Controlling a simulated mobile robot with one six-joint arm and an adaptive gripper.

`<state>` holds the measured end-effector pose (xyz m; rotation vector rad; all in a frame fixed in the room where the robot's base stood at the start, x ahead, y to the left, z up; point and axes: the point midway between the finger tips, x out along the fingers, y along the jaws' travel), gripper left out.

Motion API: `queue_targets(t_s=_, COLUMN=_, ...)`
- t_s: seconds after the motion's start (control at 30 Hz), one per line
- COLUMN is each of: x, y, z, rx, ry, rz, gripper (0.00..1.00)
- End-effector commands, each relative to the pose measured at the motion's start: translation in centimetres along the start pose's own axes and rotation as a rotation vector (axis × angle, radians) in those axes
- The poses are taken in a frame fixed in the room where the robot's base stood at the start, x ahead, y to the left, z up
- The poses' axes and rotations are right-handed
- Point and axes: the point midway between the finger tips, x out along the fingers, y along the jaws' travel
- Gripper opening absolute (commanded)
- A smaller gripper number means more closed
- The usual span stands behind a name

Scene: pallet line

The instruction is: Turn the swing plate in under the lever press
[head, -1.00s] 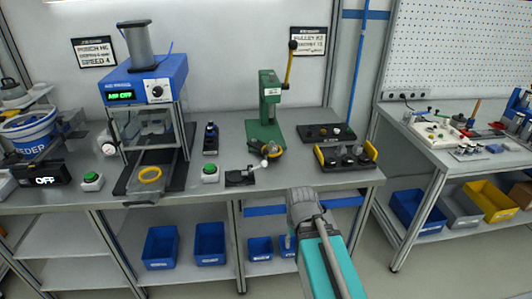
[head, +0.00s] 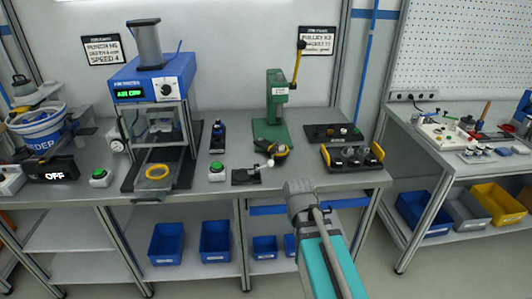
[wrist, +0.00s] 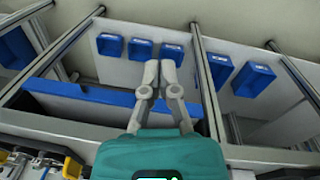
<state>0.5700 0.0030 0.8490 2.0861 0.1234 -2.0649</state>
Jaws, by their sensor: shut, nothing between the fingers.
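The green lever press (head: 277,118) stands on the middle bench, its yellow lever (head: 297,65) raised with a dark knob on top. At its foot is a dark and yellow round part (head: 272,149) with a pale ball knob (head: 270,163); it seems to be the swing plate, too small to tell how far it is turned. In the wrist view my gripper (wrist: 160,66) is shut and empty, over the bench's front side and pointing toward the lower shelf. It is apart from the press. The head view shows my arm in front of the bench, the fingers not clear.
A small black fixture (head: 246,177) lies just left of the ball knob. A black tray with yellow ends (head: 352,158) stands to the right. A blue air press (head: 150,82) is at left, with a green button (head: 217,168) between. Blue bins (head: 215,240) sit below.

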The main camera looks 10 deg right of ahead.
Motion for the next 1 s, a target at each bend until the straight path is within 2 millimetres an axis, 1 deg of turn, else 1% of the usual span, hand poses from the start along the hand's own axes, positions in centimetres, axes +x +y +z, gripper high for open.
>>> queue_targets(t_s=0.03, x=-0.4, y=0.0, z=-1.4, rx=-0.051, ry=0.001, rz=0.022, gripper=0.00)
queue_targets(t_s=0.27, x=-1.7, y=0.1, z=-6.3, rx=-0.344, ry=-0.007, rz=0.146, gripper=0.00)
queue_targets(t_s=0.5, x=-3.4, y=-0.5, z=-11.7, rx=-0.662, ry=-0.044, rz=0.283, gripper=0.00)
queue_targets(t_s=0.77, x=-5.7, y=-1.9, z=-17.6, rx=-1.002, ry=-0.117, rz=0.430, gripper=0.00)
queue_targets(t_s=1.0, x=-8.2, y=-4.0, z=-23.0, rx=-1.308, ry=-0.218, rz=0.565, gripper=0.00)
